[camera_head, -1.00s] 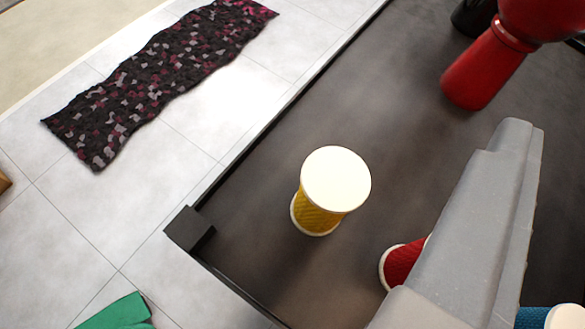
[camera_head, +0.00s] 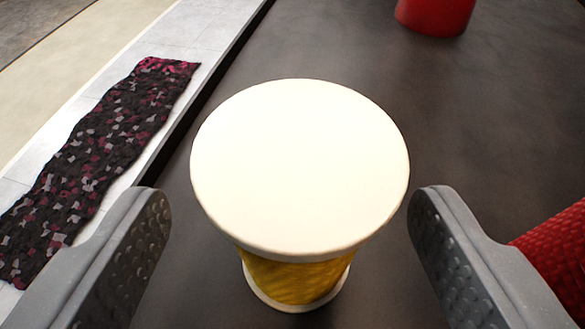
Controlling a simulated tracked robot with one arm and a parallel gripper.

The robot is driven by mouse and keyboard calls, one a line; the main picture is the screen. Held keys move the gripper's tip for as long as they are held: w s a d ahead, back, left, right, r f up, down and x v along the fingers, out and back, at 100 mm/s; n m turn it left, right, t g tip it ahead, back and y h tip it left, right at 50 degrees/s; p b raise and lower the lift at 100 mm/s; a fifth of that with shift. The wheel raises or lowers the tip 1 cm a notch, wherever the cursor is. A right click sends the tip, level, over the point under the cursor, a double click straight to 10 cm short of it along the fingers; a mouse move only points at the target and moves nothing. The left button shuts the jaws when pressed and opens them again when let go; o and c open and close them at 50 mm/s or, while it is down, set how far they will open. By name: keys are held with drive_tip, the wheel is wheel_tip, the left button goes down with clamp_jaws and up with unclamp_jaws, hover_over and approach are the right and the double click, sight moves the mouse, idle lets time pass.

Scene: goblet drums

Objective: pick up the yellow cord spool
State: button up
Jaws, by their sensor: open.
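The yellow cord spool (camera_head: 296,277) stands upright on the dark table, with a wide cream top disc and yellow cord wound below it. Its lower cream rim shows at the bottom. My gripper (camera_head: 290,225) is open, with one grey finger to the left of the spool and one to the right. There is a visible gap between each finger and the spool in the picture. The top disc hides most of the cord and part of the base.
A red cord spool (camera_head: 556,250) is close behind the right finger. The base of a red drum (camera_head: 434,14) stands at the top right. A patterned dark rug (camera_head: 95,150) lies on the floor at left.

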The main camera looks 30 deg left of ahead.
drive_tip(key=shift+b+x, duration=0.5)
drive_tip(key=shift+x, duration=2.25)
drive_tip(key=shift+w+d+r, duration=0.1)
drive_tip(key=shift+d, duration=0.05)
drive_tip(key=c, duration=1.1)
